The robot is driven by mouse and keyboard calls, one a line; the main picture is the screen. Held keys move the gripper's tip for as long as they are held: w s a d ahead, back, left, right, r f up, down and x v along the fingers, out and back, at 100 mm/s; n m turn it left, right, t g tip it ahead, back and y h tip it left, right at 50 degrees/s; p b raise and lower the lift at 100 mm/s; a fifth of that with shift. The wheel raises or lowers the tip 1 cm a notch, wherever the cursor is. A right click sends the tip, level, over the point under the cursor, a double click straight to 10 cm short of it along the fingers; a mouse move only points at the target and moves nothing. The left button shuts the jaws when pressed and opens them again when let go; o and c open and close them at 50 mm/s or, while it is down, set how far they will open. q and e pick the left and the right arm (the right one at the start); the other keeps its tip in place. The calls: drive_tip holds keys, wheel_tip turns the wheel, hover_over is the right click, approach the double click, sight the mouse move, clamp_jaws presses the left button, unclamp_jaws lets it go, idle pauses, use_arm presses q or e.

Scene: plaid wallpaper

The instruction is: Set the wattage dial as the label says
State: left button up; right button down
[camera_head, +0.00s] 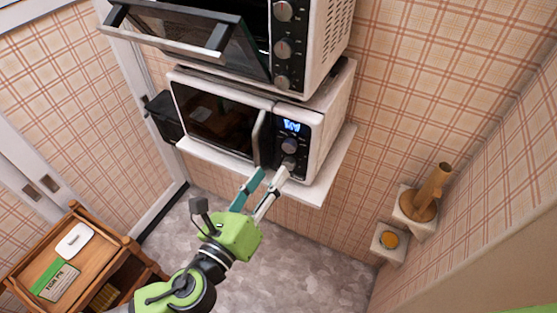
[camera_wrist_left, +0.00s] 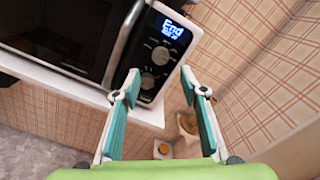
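A white microwave (camera_head: 325,135) with a dark door stands on a wall shelf. Its black panel has a lit blue display, an upper dial (camera_head: 289,146) and a lower dial (camera_head: 289,161). In the left wrist view the upper dial (camera_wrist_left: 160,55) and lower dial (camera_wrist_left: 148,80) both show; the display seems to read "End". I cannot tell which dial is the wattage one, and dial markings are too small to read. My left gripper (camera_head: 271,174) is open and empty, just below and in front of the lower dial, its fingers (camera_wrist_left: 159,76) spread either side of it. My right gripper is not in view.
An oven (camera_head: 310,40) with its door (camera_head: 180,35) hanging open sits above the microwave. A wooden cart (camera_head: 105,250) at lower left holds a green-and-white card (camera_head: 55,281) and a white object (camera_head: 75,240). Small wall shelves at right hold a wooden stand (camera_head: 430,190).

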use_arm(q)
drive_tip(key=shift+v, duration=1.85)
